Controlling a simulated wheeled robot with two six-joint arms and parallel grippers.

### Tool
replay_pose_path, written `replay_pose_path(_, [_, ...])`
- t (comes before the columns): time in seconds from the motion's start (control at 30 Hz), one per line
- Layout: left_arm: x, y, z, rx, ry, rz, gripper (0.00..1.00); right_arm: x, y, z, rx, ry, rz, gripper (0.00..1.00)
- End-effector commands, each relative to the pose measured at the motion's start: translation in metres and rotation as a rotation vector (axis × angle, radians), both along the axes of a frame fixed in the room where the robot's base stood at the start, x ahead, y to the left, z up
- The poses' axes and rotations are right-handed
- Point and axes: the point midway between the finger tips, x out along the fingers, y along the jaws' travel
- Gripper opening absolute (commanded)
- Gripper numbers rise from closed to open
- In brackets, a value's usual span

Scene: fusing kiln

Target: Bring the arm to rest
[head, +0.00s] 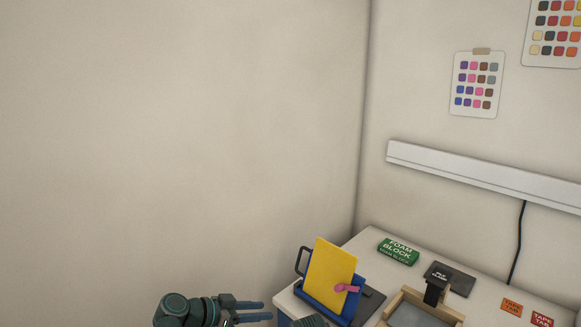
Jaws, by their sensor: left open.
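My left arm comes in at the bottom of the head view, left of the table. Its gripper (268,311) has two blue fingers that point right with a gap between them. It is open, and nothing shows between the fingers. It hangs in front of the bare wall, to the left of the table's near left corner. The fingertips appear apart from the table and the blue stand. My right gripper is not in view.
The table (364,246) fills the lower right. On it are a yellow panel (330,273) in a blue stand (320,306) with a pink clip (346,288), a green foam block box (398,251), a wooden frame (437,308) and labels (511,307). The left side is free.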

Motion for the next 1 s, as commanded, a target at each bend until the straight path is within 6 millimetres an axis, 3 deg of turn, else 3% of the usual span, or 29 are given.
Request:
replay_pose_path(0.27, [-0.028,-0.028,-0.033,0.096,0.201,-0.031,0.45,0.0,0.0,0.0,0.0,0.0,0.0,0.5])
replay_pose_path(0.57, [-0.085,-0.052,-0.09,0.372,0.565,0.037,0.45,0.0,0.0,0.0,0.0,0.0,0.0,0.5])
replay_pose_path(0.7, [-0.119,-0.048,-0.114,0.598,0.738,0.191,0.45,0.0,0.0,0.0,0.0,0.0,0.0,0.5])
replay_pose_path(0.8, [-0.134,-0.039,-0.121,0.729,0.797,0.327,0.45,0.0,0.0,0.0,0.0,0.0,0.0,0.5])
replay_pose_path(1.0, [-0.146,-0.026,-0.121,0.862,0.822,0.515,0.45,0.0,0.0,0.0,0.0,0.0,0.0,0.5])
